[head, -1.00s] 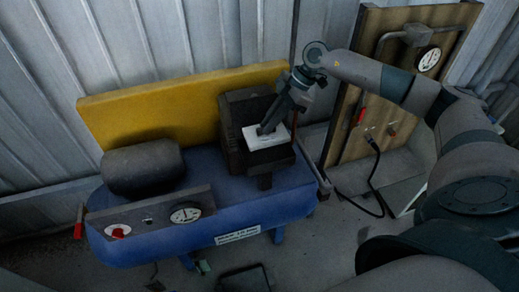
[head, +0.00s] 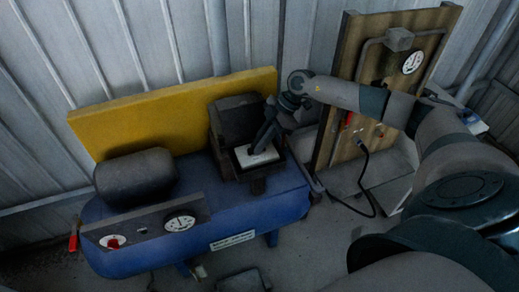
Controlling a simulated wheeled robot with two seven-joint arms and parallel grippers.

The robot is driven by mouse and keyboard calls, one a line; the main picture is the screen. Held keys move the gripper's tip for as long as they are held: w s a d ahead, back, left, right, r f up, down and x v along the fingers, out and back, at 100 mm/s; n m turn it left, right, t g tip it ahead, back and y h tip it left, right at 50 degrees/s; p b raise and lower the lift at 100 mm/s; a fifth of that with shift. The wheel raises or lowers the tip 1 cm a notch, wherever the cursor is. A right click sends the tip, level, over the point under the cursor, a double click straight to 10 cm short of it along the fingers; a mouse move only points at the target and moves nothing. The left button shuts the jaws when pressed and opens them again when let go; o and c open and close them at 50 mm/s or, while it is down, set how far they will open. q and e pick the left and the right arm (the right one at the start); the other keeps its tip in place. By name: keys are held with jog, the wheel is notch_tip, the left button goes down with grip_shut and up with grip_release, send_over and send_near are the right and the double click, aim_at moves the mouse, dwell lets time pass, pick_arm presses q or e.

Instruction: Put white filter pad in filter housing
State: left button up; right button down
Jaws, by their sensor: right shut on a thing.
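The white filter pad (head: 248,160) is a flat pale rectangle at the front of the dark filter housing (head: 235,115). The housing is a boxy dark part on the right end of the blue machine. My right gripper (head: 263,147) reaches in from the right and is shut on the pad, its fingers covering part of it. The pad lies at the housing's open front; whether it rests fully inside I cannot tell. My left gripper is not in view.
The blue tank (head: 150,245) carries a dark cylinder (head: 135,178), a gauge (head: 180,222) and a yellow panel (head: 170,115) behind. A wooden board (head: 340,115) with a gauge and pipe stands at right. A black hose hangs to the floor. Corrugated wall is behind.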

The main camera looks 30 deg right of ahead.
jog(key=shift+s+f, duration=0.1)
jog(key=shift+f, duration=0.4)
jog(key=shift+f+p, duration=0.5)
jog(key=shift+f, duration=0.9)
jog(key=c, duration=1.8)
grip_release()
jog(key=shift+d+r, duration=0.1)
jog(key=shift+r, duration=0.05)
